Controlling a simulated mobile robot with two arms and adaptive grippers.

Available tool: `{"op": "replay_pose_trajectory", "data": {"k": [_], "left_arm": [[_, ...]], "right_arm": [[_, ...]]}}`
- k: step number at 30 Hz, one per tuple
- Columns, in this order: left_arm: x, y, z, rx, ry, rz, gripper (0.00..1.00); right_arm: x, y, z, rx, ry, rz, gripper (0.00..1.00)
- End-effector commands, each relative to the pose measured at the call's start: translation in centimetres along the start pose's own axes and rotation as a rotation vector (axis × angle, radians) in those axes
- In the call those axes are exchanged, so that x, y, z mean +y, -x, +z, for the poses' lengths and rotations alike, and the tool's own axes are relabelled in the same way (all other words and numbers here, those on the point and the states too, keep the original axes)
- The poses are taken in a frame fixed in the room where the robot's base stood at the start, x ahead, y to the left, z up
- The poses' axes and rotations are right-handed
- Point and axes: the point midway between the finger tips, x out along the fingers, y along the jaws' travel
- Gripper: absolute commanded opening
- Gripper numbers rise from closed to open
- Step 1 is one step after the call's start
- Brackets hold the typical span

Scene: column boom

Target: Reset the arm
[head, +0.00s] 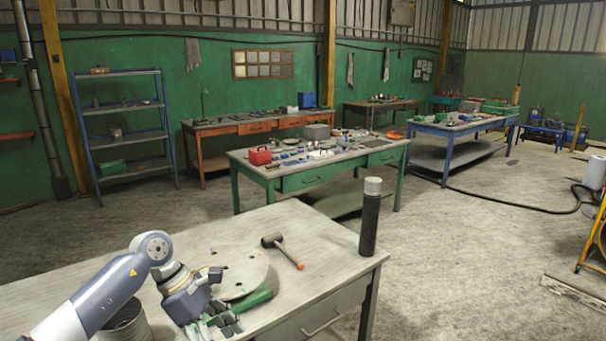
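My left arm comes in from the lower left over the near workbench. My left gripper (220,326) points down toward the front of the bench. Its fingers are small in view and overlap a green object beside them, so I cannot tell whether they are apart or hold anything. The green object (256,298) lies at the front edge of a round grey disc (240,268), just right of the gripper. My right gripper is not in view.
The near workbench (318,245) also holds a mallet (283,250) and a tall dark cylinder (369,222) at its right corner. A ribbed metal can (127,324) stands under my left arm. A green workbench (240,177) stands beyond. The bench's back left is clear.

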Motion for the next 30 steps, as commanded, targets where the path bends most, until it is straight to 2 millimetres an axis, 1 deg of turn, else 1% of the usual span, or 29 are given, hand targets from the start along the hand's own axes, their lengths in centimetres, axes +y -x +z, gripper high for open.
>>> {"op": "replay_pose_trajectory", "data": {"k": [1,5,6,7,8,9,11,12,14,15,16,17,18,19,20,21,23,24,26,27,28,29,30], "left_arm": [[0.0,-2.1,0.7,-0.082,0.051,-0.015,0.62],[0.7,-6.6,3.2,-0.353,0.259,-0.050,0.62],[1.2,-8.1,3.9,-0.453,0.354,-0.064,0.62],[1.6,-9.2,4.3,-0.534,0.436,-0.076,0.62],[2.1,-10.2,4.6,-0.614,0.525,-0.088,0.62],[2.9,-11.4,4.7,-0.720,0.650,-0.104,0.62],[4.2,-13.3,4.0,-0.870,0.853,-0.126,0.62],[5.2,-14.5,3.0,-0.964,0.997,-0.139,0.62],[6.3,-16.7,0.7,-1.096,1.224,-0.159,0.62],[7.0,-18.4,-1.4,-1.178,1.384,-0.167,0.62],[7.2,-19.8,-3.2,-1.234,1.508,-0.173,0.62],[7.4,-21.2,-5.0,-1.285,1.625,-0.176,0.62],[7.3,-22.9,-7.5,-1.342,1.768,-0.178,0.62],[7.1,-24.3,-9.3,-1.378,1.870,-0.176,0.62],[6.8,-25.6,-11.1,-1.410,1.968,-0.171,0.62],[6.1,-27.4,-13.4,-1.448,2.093,-0.166,0.62],[4.7,-30.1,-16.9,-1.493,2.272,-0.151,0.62],[3.5,-32.0,-19.0,-1.519,2.386,-0.140,0.62],[1.3,-34.7,-22.1,-1.547,2.552,-0.114,0.62],[-0.3,-36.4,-24.1,-1.563,2.660,-0.096,0.62],[-1.5,-37.7,-25.4,1.556,-2.710,0.079,0.62],[-3.0,-39.0,-26.8,1.493,-2.663,0.058,0.62],[-4.9,-40.7,-28.5,1.415,-2.602,0.030,0.62]], "right_arm": [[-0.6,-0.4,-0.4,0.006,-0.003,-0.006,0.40],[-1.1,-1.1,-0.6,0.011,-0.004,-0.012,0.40],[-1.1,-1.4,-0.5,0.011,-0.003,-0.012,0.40],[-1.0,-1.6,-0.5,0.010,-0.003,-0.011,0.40],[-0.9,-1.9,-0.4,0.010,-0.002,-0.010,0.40],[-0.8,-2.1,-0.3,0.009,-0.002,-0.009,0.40],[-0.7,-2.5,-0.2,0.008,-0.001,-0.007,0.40],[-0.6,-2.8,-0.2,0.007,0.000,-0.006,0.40],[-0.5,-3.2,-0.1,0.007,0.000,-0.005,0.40],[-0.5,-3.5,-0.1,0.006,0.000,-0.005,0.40],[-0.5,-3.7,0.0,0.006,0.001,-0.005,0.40],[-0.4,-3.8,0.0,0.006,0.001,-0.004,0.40],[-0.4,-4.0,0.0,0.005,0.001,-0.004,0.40],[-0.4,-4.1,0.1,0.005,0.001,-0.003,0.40],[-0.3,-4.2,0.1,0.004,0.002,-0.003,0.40],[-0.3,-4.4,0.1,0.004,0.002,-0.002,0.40],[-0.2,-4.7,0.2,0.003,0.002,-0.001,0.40],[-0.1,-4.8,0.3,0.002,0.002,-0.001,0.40],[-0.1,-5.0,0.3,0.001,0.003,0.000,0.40],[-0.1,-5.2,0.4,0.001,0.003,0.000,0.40],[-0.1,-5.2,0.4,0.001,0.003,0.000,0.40],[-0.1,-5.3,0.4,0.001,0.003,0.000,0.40],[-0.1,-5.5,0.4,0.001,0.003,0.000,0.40]]}}
